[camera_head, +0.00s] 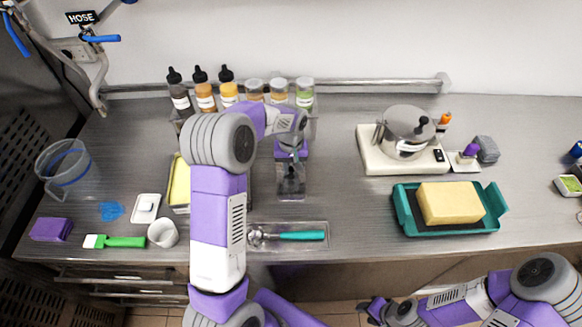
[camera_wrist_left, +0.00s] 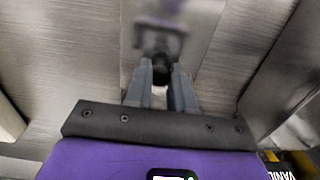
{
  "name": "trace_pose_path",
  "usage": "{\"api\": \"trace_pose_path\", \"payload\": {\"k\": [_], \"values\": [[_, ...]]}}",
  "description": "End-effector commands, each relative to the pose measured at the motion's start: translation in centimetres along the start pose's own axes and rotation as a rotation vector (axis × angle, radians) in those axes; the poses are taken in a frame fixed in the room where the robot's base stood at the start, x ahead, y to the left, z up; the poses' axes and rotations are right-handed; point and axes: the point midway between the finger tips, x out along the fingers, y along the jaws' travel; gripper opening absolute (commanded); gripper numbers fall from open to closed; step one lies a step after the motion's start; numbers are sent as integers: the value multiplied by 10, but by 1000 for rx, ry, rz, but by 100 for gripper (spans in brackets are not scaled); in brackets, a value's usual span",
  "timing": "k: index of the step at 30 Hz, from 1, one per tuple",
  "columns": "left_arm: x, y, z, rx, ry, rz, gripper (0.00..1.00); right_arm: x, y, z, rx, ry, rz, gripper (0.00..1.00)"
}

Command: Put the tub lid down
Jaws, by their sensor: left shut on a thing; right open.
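My left gripper (camera_wrist_left: 160,88) is shut on the dark knob (camera_wrist_left: 161,66) of the tub lid, a shiny grey plate (camera_wrist_left: 190,28) in the left wrist view. In the head view my left gripper (camera_head: 290,172) points down over the middle of the counter, right of the tub. Whether the lid touches the counter is hard to tell. A steel tub with yellow contents (camera_head: 179,186) stands uncovered on the counter, mostly hidden behind my left arm. My right gripper (camera_head: 372,308) is open and empty, low in front of the counter.
A shallow tray (camera_head: 318,228) with a teal-handled scoop lies at the front. Bottles and jars (camera_head: 205,97) stand in a rack behind. A scale (camera_head: 375,160) with a pot and a teal tray (camera_head: 409,222) with a yellow block stand right. Bare counter (camera_head: 345,195) lies between.

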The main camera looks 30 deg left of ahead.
Motion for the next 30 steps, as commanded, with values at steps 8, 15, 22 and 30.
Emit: {"api": "trace_pose_path", "payload": {"k": [8, 15, 22, 30], "values": [[3, 0, 0, 0, 0, 0, 26, 2, 1, 0, 0, 0, 0, 43], [2, 0, 0, 0, 0, 0, 49, 2, 1, 0, 0, 0, 0, 43], [0, 0, 0, 0, 1, 0, 49, 0, 0, 0, 0, 0, 0, 43], [-45, 0, -1, 0, 7, 2, 49, -8, -3, 0, 0, 0, 0, 43]]}}
